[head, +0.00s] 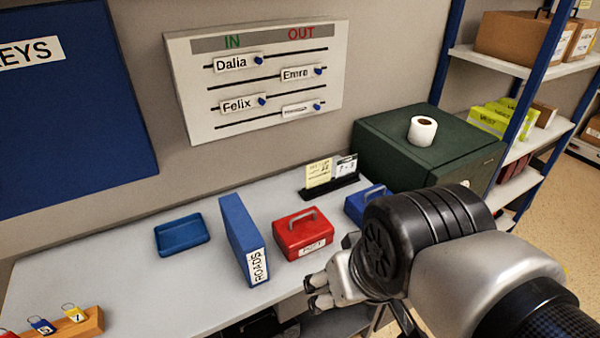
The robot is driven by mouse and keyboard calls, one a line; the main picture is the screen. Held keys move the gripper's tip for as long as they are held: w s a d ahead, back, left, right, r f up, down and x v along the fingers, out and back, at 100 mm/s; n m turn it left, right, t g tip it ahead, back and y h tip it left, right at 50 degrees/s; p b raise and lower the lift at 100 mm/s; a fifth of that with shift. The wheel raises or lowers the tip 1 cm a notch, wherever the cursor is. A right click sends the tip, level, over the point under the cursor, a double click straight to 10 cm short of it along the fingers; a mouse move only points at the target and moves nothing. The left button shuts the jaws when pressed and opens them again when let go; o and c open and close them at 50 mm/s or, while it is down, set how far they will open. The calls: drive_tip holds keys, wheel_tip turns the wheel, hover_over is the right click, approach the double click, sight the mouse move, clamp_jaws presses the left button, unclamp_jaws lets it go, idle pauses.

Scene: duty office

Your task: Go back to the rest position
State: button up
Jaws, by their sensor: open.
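My gripper (318,292) is in the lower middle of the head view, by the front edge of the desk (110,270). It is open, with nothing seen between its fingers. My arm comes in from the lower right and hides part of the desk's right end. A red cash box (303,234) with a grey handle stands on the desk just beyond the gripper, apart from it as far as I can tell. A blue binder (243,240) marked ROADS stands upright to its left.
A blue cash box (366,203) stands close behind my arm. A blue tray (181,236), a card holder (331,186) and a wooden key rack (80,322) are on the desk. A green cabinet (400,150) carries a paper roll (422,131). An IN/OUT board (262,82) hangs above.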

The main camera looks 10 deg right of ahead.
drive_tip(key=s, duration=0.2)
drive_tip(key=s+f, duration=0.1)
drive_tip(key=shift+d, duration=0.35)
drive_tip(key=shift+c, duration=0.6)
